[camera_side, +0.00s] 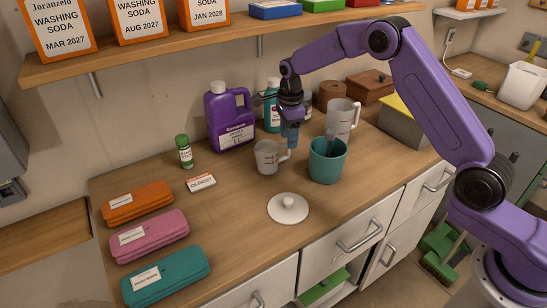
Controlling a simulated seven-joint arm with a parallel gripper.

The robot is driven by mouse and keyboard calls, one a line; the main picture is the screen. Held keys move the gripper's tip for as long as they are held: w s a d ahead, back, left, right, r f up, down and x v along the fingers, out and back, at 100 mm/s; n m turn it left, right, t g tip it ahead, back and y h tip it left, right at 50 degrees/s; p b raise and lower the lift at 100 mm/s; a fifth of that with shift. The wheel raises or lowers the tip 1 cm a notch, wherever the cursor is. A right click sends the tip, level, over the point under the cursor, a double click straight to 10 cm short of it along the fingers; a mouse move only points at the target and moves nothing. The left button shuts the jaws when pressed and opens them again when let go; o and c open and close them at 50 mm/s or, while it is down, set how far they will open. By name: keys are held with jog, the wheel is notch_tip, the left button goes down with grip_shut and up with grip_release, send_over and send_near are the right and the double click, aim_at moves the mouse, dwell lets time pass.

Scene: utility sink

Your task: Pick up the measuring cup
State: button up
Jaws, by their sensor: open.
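A small white measuring cup (266,158) with dark and reddish marks stands upright on the wooden counter, its handle on the right side. A taller white jug (341,116), also with marks, stands behind and to the right. My gripper (289,142) points down just above and to the right of the small cup, close to its handle. Its jaws are open and hold nothing that I can see. I cannot tell whether the fingertips touch the handle.
A teal container (327,163) stands close right of my gripper. A purple jug (230,118) and a teal bottle (272,108) stand behind. A white lid (288,208) lies in front. Folded cloths (150,238) lie at left. A shelf (180,52) overhangs the back.

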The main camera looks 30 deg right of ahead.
aim_at(266, 151)
notch_tip(266, 151, down, 4)
jog(key=shift+w+f, duration=0.1)
grip_shut()
jog(key=shift+r, duration=0.2)
dwell(0.3)
